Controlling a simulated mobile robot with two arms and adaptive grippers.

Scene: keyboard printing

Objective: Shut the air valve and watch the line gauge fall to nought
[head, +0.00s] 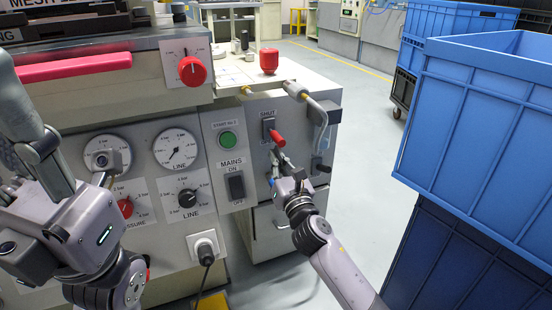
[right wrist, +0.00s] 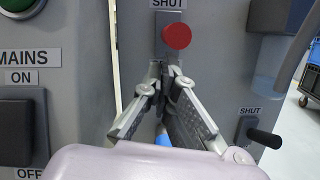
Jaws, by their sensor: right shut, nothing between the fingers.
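The red-knobbed lever (head: 277,138) sits under a SHUT label on the grey cabinet; its round red end also shows in the right wrist view (right wrist: 177,37). My right gripper (head: 277,153) is shut and empty, its tips just below the red knob. A black lever (right wrist: 264,138) with its own SHUT label is to the right. I cannot tell from labels which lever is for air. The line gauge (head: 175,148) has its needle pointing down and left; its numbers are too small to read. My left gripper (head: 38,150) is at the left; its finger opening is unclear.
The MAINS switch (head: 236,186) and a plugged socket (head: 203,244) are left of my right gripper. Stacked blue crates (head: 480,140) stand close on the right. Open floor lies between cabinet and crates.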

